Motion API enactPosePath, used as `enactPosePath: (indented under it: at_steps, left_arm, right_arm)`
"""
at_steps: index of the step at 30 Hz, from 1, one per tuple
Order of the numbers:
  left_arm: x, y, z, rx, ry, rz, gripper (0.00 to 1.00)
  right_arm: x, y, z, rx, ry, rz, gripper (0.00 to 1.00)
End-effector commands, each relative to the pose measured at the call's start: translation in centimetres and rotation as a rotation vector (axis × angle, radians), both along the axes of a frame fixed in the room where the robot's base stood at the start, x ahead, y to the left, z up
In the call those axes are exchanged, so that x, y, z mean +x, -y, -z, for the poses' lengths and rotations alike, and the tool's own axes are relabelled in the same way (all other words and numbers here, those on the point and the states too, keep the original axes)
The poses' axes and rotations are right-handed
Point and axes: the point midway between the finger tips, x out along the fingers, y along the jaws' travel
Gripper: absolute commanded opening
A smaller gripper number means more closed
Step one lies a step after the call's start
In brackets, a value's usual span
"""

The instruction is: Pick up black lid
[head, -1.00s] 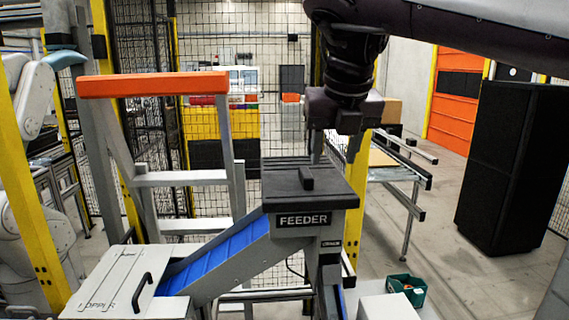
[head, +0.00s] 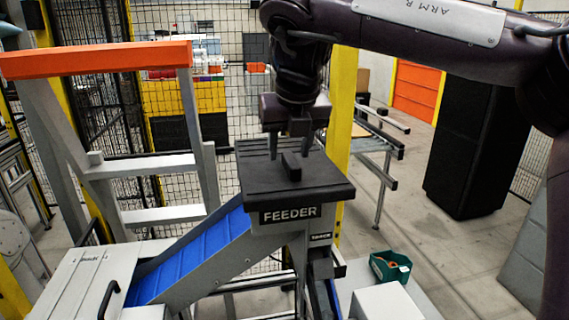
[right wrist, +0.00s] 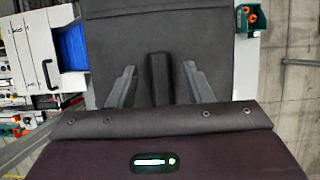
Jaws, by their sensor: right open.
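The black lid (head: 262,186) lies flat on top of the feeder (head: 245,238), with a raised bar handle (head: 291,166) in its middle. My right gripper (head: 289,150) is open and points down at the handle. In the right wrist view the two fingers of my right gripper (right wrist: 158,88) stand apart on either side of the handle (right wrist: 160,80), with a gap on each side. The lid (right wrist: 160,38) fills the middle of that view. My left gripper is not in view.
A blue conveyor ramp (head: 195,258) runs from the feeder down to a grey hopper (head: 75,275) with a black handle. A frame with an orange top bar (head: 95,59) stands at the left. A green bin (head: 390,267) and a white box (head: 386,302) sit at the right.

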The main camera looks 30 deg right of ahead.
Motion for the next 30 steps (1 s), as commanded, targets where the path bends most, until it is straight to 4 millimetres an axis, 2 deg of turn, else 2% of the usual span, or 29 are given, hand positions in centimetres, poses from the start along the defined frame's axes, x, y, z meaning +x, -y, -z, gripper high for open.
enactPosePath:
  at_steps: [4,10,16,21,30]
  left_arm:
    - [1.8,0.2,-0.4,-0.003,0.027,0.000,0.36]
    - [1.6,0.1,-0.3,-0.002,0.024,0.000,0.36]
    - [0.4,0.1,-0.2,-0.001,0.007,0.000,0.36]
    - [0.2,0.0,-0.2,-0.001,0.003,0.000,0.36]
    - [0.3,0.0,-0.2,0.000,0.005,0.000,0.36]
  right_arm:
    - [0.4,0.1,0.9,0.001,0.000,0.000,0.45]
    - [0.4,0.1,1.0,0.000,0.002,0.000,0.45]
    - [0.4,0.1,1.0,0.000,0.001,0.000,0.21]
    - [0.4,0.1,1.0,0.000,0.001,0.000,0.00]
    - [0.4,0.1,1.0,0.000,0.001,0.000,0.00]
